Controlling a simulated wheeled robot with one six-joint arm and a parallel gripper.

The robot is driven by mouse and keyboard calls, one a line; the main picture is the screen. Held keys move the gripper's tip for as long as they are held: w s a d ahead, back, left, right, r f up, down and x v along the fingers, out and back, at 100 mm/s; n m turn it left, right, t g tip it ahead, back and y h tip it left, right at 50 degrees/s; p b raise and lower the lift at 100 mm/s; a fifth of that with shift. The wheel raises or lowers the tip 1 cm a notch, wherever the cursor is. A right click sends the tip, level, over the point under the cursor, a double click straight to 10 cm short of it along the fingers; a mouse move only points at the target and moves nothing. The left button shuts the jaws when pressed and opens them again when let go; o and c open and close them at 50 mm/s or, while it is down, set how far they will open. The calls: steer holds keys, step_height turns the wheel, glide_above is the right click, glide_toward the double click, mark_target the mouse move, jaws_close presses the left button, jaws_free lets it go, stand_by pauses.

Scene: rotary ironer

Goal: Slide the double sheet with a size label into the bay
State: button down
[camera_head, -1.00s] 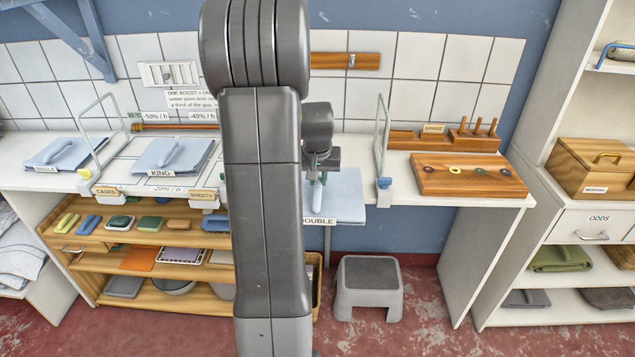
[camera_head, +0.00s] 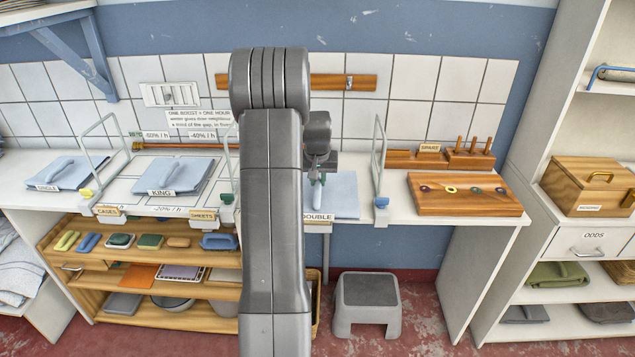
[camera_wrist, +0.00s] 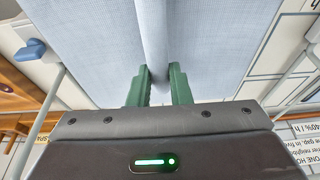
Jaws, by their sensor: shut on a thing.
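The folded pale blue double sheet (camera_head: 345,195) has a front label reading DOUBLE (camera_head: 318,217) and a raised grip along its top. My gripper (camera_head: 318,178) is shut on that grip from above. In the wrist view the green fingers of my gripper (camera_wrist: 159,86) close on both sides of the grip (camera_wrist: 152,40), with the sheet (camera_wrist: 90,50) below. The sheet is between two wire hoops, with its label near the counter's front edge. My arm hides its left part. I cannot tell whether it rests on the counter.
The right wire hoop (camera_head: 380,150) has a blue foot (camera_head: 381,202); the left hoop (camera_head: 227,150) has a green one. The king sheet (camera_head: 172,176) and another labelled sheet (camera_head: 66,173) lie left. A wooden board (camera_head: 465,195) lies right. A grey stool (camera_head: 367,303) stands below.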

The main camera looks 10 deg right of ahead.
steer(key=w+d+p, duration=0.1)
steer(key=w, duration=0.2)
steer(key=w+d+p, duration=0.1)
steer(key=w+p, duration=0.1)
steer(key=w, duration=0.2)
steer(key=w+d+p, duration=0.1)
steer(key=w+p, duration=0.1)
steer(key=w, duration=0.2)
steer(key=shift+r, duration=0.15)
steer(key=shift+w+d+f+b, duration=0.2)
steer(key=shift+w+d+f, duration=0.05)
steer(key=shift+w+f, duration=0.7)
steer(key=shift+w+d+f+b, duration=0.2)
steer(key=shift+w+d+f, duration=0.1)
steer(key=shift+w+f, duration=0.65)
steer(key=shift+w+d+f+b, duration=0.2)
steer(key=shift+w+d+f, duration=0.05)
steer(key=shift+w+f, duration=0.7)
steer(key=shift+r, duration=0.1)
steer(key=shift+f, duration=0.35)
steer(key=c, duration=1.3)
jaws_free()
steer(key=shift+r, duration=0.1)
steer(key=shift+o, duration=0.2)
steer(key=shift+b, duration=0.3)
